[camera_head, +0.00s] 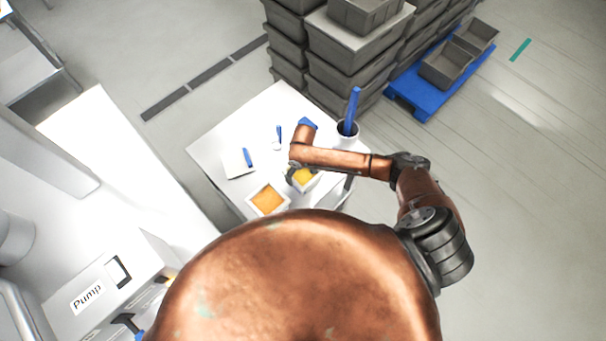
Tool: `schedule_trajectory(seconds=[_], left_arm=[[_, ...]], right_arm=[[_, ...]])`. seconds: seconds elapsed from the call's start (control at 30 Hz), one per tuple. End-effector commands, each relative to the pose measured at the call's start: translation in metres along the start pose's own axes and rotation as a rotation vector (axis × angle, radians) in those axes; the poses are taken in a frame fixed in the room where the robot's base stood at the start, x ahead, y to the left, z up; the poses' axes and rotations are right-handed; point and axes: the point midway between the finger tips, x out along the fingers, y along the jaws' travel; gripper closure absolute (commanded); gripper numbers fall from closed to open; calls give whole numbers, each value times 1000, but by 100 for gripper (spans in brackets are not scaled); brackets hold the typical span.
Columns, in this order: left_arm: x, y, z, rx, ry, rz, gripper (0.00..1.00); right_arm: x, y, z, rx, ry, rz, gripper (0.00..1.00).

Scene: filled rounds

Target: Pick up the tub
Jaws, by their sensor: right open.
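Two square white tubs stand on the white table (215,146). One tub with orange contents (268,199) is at the table's near side. The other tub, with yellow contents (305,177), is just behind it and to its right. My right gripper (292,175) is at the left side of the yellow-filled tub, open and partly hidden under my copper arm. I cannot tell whether its fingers touch the tub. My left gripper is not in view.
A white cup with a tall blue object (352,108) stands at the table's right corner. A white sheet with a blue item (240,162) lies at the left. Stacked grey crates (345,50) and a blue pallet (420,100) stand behind. A pump machine (100,290) is lower left.

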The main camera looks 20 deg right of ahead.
Motion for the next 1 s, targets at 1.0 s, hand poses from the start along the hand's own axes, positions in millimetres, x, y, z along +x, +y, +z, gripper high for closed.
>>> schedule_trajectory(seconds=[1.0], left_arm=[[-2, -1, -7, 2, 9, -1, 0]], right_arm=[[48, 1, 2, 3, 0, 0, 27]])
